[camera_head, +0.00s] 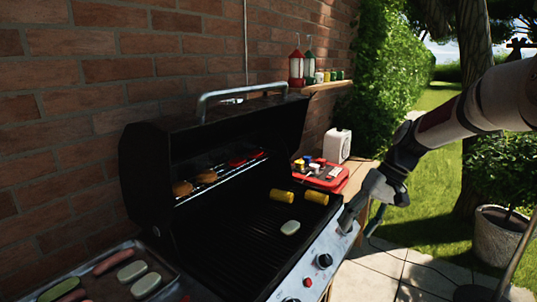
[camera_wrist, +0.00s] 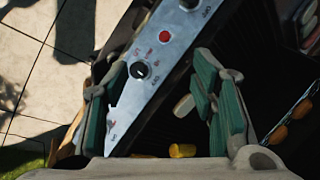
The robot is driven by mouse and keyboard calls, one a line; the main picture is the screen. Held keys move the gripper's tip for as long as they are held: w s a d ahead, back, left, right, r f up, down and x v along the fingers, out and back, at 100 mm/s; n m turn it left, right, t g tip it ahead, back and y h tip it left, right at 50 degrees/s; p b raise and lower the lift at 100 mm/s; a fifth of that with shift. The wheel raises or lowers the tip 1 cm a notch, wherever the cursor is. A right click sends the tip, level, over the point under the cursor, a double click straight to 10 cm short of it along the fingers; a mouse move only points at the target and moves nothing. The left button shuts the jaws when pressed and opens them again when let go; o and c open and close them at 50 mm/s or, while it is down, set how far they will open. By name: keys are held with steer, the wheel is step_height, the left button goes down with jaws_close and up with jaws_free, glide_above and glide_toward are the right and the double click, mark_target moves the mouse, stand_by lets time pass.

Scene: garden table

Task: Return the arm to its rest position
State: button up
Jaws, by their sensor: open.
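My arm comes in from the right in the head view. My gripper (camera_head: 358,212) hangs near the right front corner of the black grill (camera_head: 240,252), beside its silver control panel (camera_head: 336,246). In the wrist view my gripper (camera_wrist: 165,100) has its two green-padded fingers wide apart with nothing between them. The control panel (camera_wrist: 150,50) with a black knob and a red button shows beyond and between the fingers. Whether a finger touches the grill cannot be told.
Two corn pieces (camera_head: 282,195) and a pale oval item (camera_head: 290,227) lie on the grate. The grill lid stands open. A tray (camera_head: 177,284) with sausages is at lower left. A red tray (camera_head: 322,176) sits on the side table. Open paving (camera_head: 400,270) lies right of the grill.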

steer(key=s+a+r+t+h+p, duration=0.1)
steer(key=s+a+r+h, duration=0.1)
steer(key=s+r, duration=0.55)
steer(key=s+a+r+t+h, duration=0.15)
steer(key=s+r, duration=0.35)
steer(key=s, duration=0.6)
steer(key=s+t+h+p, duration=0.1)
steer(key=s+t, duration=0.1)
steer(key=s, duration=1.3)
steer(key=shift+f+m, duration=0.25)
steer(key=shift+m, duration=0.15)
steer(key=shift+h, duration=0.25)
